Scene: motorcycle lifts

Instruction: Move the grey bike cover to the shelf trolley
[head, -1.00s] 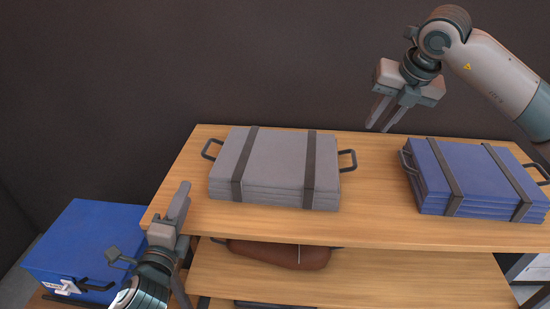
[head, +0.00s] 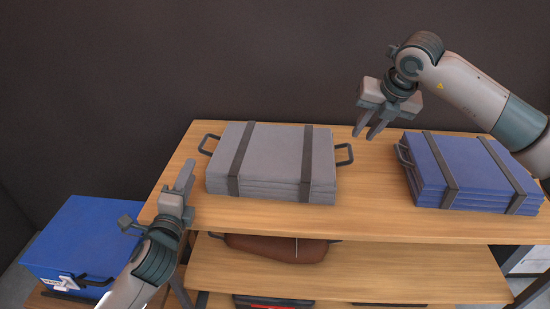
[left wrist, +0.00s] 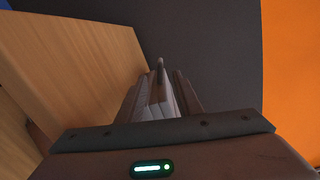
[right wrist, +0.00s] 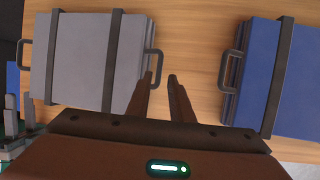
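The grey bike cover (head: 271,160) lies folded and strapped on the top shelf of the wooden shelf unit (head: 420,228), with a dark handle at each end. It also shows in the right wrist view (right wrist: 85,60) and in part between the fingers in the left wrist view (left wrist: 158,100). My left gripper (head: 182,178) is at the shelf's left edge, left of the cover and apart from it. My right gripper (head: 368,124) hangs above the shelf, just beyond the right handle (head: 344,154), its fingers apart and empty. In the right wrist view, the handle is close to the left fingertip.
A blue strapped cover (head: 468,170) lies on the top shelf to the right. A brown bag (head: 275,248) and a dark red-marked item (head: 270,302) are on lower shelves. A blue box (head: 75,240) stands at lower left. A dark wall (head: 280,60) is behind.

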